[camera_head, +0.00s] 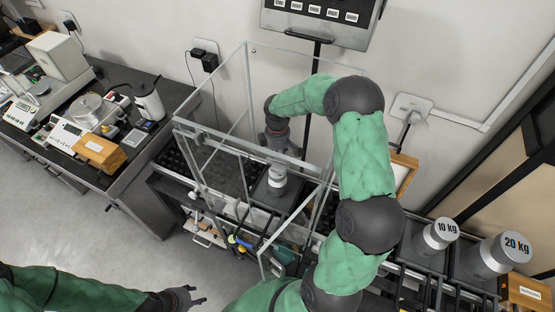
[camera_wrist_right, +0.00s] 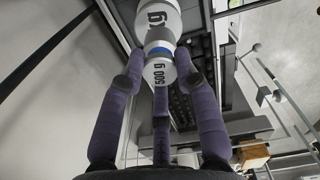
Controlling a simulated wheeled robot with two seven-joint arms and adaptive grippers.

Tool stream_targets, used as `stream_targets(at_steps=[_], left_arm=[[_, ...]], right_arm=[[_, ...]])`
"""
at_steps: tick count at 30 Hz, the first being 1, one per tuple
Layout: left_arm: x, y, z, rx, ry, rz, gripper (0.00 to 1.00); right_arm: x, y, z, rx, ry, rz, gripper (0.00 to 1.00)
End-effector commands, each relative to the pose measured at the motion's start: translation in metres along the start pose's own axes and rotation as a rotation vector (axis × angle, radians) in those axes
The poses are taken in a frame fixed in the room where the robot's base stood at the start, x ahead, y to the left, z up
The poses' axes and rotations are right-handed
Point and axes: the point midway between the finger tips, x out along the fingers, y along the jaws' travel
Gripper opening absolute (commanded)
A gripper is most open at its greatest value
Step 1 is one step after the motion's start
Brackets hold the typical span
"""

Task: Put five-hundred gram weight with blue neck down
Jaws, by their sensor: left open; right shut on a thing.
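The five-hundred gram weight (camera_wrist_right: 159,71) shows in the right wrist view, with its "500 g" label facing the camera and a blue neck (camera_wrist_right: 160,51) behind it. My right gripper (camera_wrist_right: 158,78) is shut on it, fingers on both sides. A larger white weight marked "kg" (camera_wrist_right: 158,17) is just beyond; I cannot tell whether they touch. In the head view my right gripper (camera_head: 280,150) is inside the clear-walled enclosure (camera_head: 212,165), above a pale weight (camera_head: 278,173) whose label is unreadable there. My left gripper (camera_head: 186,298) is open and empty at the bottom, over the floor.
Clear panels and frame posts surround my right forearm closely. The 10 kg weight (camera_head: 437,234) and 20 kg weight (camera_head: 497,254) stand to the right. A dark table (camera_head: 110,178) with scales and a wooden box (camera_head: 99,152) is at left. A display (camera_head: 322,15) hangs above.

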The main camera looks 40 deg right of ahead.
Motion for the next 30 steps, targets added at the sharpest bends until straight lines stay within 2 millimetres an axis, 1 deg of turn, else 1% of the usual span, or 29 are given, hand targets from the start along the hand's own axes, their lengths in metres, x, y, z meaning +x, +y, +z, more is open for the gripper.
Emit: stream_targets(at_steps=[3,6,9,17,21,22,24,30], left_arm=[[0.001,0.0,0.0,0.0,0.0,0.0,0.46],[0.003,-0.001,0.0,0.0,0.0,0.0,0.46],[0.003,-0.001,0.0,0.0,0.0,0.0,0.46],[0.003,-0.001,0.0,0.0,0.0,0.0,0.46],[0.006,-0.002,0.0,0.0,0.0,0.0,0.46],[0.005,-0.002,0.0,0.0,0.0,0.0,0.46],[0.005,-0.002,0.0,0.0,0.0,0.0,0.46],[0.005,-0.002,0.0,0.0,0.0,0.0,0.46]], right_arm=[[0.009,0.005,-0.001,0.001,0.0,0.0,0.0],[0.023,0.004,-0.001,0.0,0.0,-0.001,0.0],[0.033,0.004,-0.001,0.002,0.0,0.0,0.0],[0.034,0.005,-0.001,0.001,0.001,0.002,0.0],[0.038,0.005,-0.001,0.001,0.001,0.002,0.0],[0.038,0.004,-0.001,0.001,0.0,0.0,0.38],[0.038,0.004,-0.001,0.001,0.0,0.0,0.55],[0.038,0.004,-0.001,0.001,0.0,0.0,0.55]])
